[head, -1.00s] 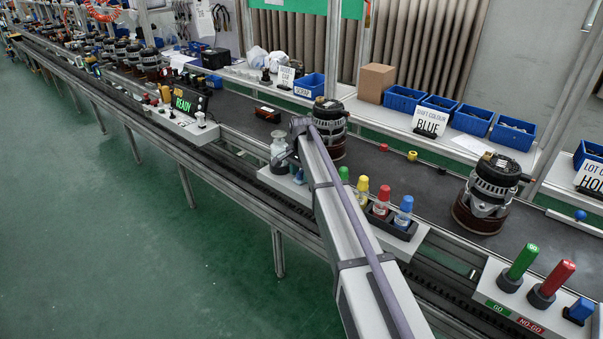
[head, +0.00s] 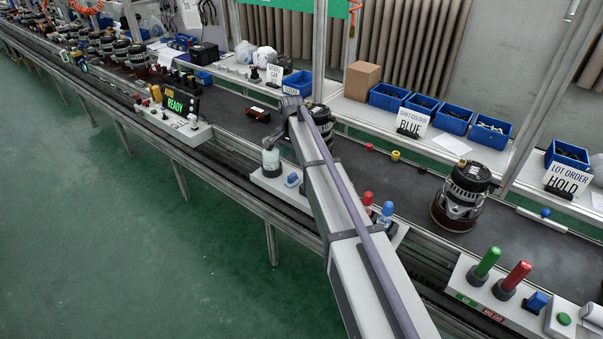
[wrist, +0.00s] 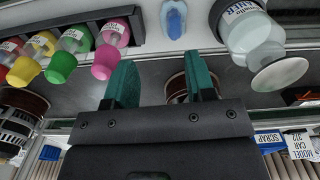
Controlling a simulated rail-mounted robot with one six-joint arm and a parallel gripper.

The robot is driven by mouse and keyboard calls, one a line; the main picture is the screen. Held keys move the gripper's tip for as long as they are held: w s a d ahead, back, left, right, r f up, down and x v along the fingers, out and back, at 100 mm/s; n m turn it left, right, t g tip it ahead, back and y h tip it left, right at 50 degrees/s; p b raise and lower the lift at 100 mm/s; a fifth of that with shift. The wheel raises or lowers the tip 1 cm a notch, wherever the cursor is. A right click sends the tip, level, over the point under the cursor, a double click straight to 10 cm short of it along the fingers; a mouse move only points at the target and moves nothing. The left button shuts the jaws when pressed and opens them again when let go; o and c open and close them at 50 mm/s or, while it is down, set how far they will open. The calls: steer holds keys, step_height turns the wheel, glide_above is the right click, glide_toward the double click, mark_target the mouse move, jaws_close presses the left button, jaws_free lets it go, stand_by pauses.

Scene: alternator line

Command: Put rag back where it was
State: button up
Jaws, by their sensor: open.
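A small blue item, perhaps the rag, lies on a white ledge at the line's near edge (head: 292,180). It also shows at the top middle of the wrist view (wrist: 174,18). My gripper (wrist: 160,72) is open, with two teal fingers apart and nothing seen between them. The blue item is beyond the fingertips in the wrist view, apart from them. In the head view my arm hides the gripper.
A clear labelled bottle (wrist: 248,38) stands beside the blue item. Colour-capped bottles sit in a dark rack (wrist: 118,28) on its other side. An alternator (head: 461,196) stands on the dark conveyor; another is partly behind my arm. Green and red GO/NO-GO handles (head: 513,279) stand at right.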

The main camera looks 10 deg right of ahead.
steer(key=s+n, duration=0.9)
steer(key=s, duration=2.6)
steer(key=shift+s, duration=0.25)
steer(key=shift+c, duration=0.3)
